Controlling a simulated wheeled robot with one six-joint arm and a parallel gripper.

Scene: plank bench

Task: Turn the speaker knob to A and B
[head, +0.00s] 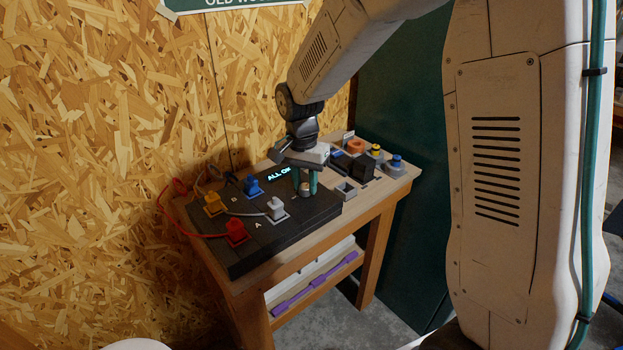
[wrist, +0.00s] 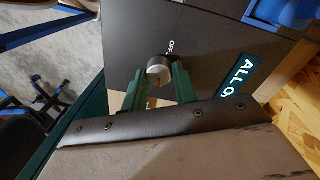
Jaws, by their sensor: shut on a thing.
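The speaker knob (head: 305,190) is a small pale-topped cylinder at the right part of the black panel box (head: 250,250). My gripper (head: 305,180) reaches down from above, its two green fingers on either side of the knob and shut on it. In the wrist view, the knob (wrist: 160,72) sits between the green fingers of my gripper (wrist: 157,84), with a label that seems to read OFF beside it. Its pointer direction is unclear. A lit display (head: 279,174) starts with "ALL O"; it also shows in the wrist view (wrist: 236,76). Letters A and B mark the panel.
Red (head: 237,231), yellow (head: 213,203), blue (head: 252,186) and white (head: 277,209) plugs or sockets stand on the panel, with red and pale cables at its left. Several small parts, including an orange ring (head: 356,145), crowd the bench's right end. A chipboard wall (head: 90,150) stands behind.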

